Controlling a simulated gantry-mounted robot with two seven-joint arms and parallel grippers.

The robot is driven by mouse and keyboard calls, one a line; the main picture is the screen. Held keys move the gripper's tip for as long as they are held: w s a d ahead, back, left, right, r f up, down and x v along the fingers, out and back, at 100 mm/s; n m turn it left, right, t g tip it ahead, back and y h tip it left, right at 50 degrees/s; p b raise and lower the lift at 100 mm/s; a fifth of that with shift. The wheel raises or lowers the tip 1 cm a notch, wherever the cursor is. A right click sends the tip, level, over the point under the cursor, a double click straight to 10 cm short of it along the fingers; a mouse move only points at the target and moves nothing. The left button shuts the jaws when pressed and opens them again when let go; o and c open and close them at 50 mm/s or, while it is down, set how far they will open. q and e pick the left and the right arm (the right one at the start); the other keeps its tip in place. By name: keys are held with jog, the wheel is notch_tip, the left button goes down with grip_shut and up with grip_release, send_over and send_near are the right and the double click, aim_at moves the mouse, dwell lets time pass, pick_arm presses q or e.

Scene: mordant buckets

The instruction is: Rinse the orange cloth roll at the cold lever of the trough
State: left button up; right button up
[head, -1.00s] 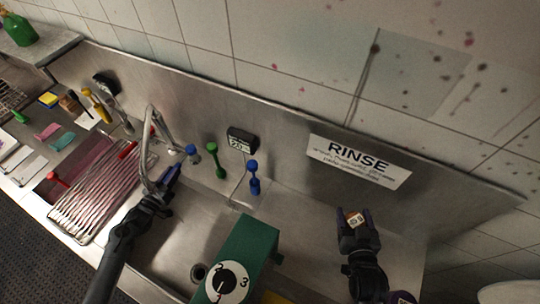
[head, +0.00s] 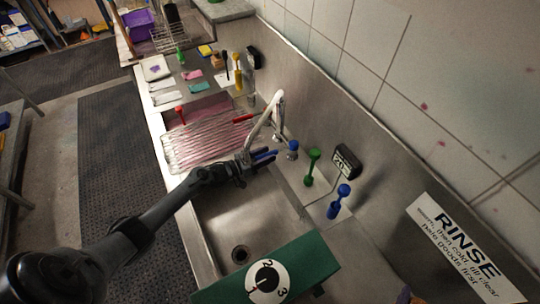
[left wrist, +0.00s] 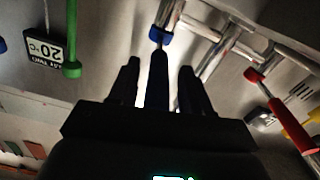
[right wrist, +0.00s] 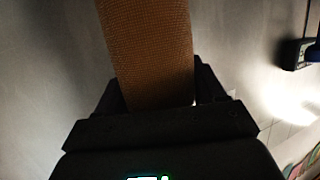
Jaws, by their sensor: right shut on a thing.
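The trough (head: 222,218) has a steel gooseneck tap. A blue lever (head: 292,146) sits at the tap, its handle reaching toward my left gripper (head: 262,157). In the left wrist view the blue handle (left wrist: 157,72) stands between the two fingers of my left gripper (left wrist: 158,82), with gaps on both sides, so it is open around the handle. My right gripper (right wrist: 155,100) is shut on the orange cloth roll (right wrist: 150,45), which fills the middle of the right wrist view.
A green lever (head: 312,167), another blue lever (head: 339,201) and a temperature display (head: 346,160) are right of the tap. A red lever (head: 243,118) is beyond it. A green box with a dial (head: 300,258) stands at the near side. A rack (head: 205,140) lies left.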

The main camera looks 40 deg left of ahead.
pick_arm(q)
jog(key=v, duration=1.2)
dwell(0.5)
